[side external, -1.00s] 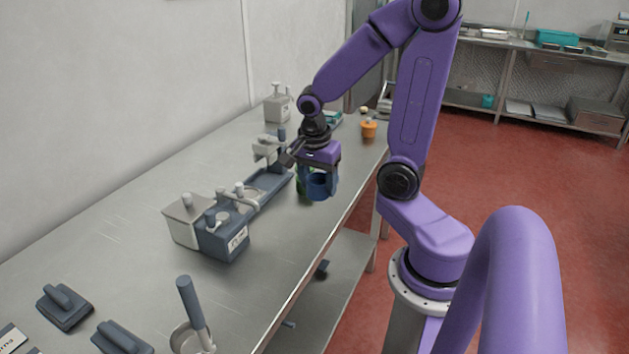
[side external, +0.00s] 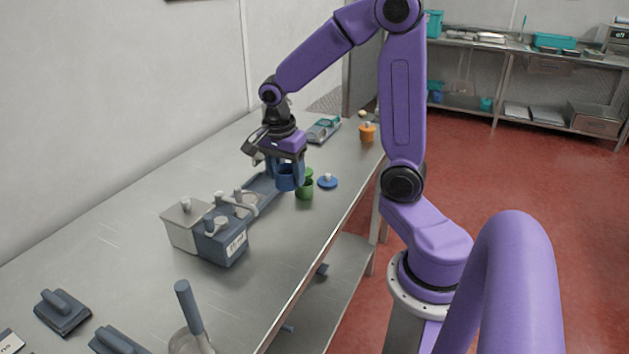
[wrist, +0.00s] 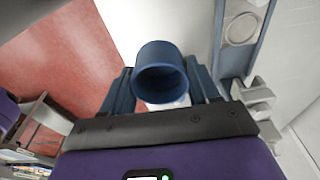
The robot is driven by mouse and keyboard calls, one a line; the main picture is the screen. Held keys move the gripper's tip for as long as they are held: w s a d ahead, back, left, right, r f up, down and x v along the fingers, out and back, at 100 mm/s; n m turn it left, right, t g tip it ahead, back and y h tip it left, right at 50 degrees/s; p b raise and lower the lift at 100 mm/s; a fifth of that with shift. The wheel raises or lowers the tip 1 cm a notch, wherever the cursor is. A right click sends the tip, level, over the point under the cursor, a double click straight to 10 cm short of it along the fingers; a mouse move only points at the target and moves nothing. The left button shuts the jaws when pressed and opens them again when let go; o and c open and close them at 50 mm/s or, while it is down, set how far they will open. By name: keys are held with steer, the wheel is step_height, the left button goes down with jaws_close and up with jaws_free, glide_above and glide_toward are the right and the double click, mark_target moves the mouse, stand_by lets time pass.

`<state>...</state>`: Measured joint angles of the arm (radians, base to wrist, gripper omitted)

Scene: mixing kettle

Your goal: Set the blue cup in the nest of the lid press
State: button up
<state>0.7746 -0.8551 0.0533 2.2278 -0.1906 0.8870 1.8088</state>
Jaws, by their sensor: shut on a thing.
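The blue cup (side external: 286,178) is held in my gripper (side external: 287,182), upright or nearly so. In the wrist view the cup (wrist: 160,68) shows its open mouth between the two blue fingers (wrist: 161,90). The lid press has a long blue-grey base (side external: 262,188), which runs behind and left of the cup in the side view. My gripper hides its far part. In the wrist view, the base (wrist: 229,62) lies right of the cup, apart from it in the picture, with a pale round seat (wrist: 241,28) that looks empty. The cup's height is hard to judge.
A green cup (side external: 305,189) stands close to the right of the held cup, with a blue lid (side external: 327,181) beyond it. A grey and blue dispenser box (side external: 222,240) stands nearer the camera. An orange container (side external: 367,133) is at the far bench edge.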

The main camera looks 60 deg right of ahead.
steer(key=w+d+f, duration=0.2)
steer(key=w, duration=0.6)
steer(key=w+d+f, duration=0.3)
steer(key=w, duration=0.5)
steer(key=shift+w+a+f, duration=0.1)
steer(key=shift+w+f, duration=0.05)
steer(key=shift+f, duration=2.55)
steer(key=shift+f, duration=0.7)
steer(key=o, duration=1.2)
step_height(320, 180, up, 7)
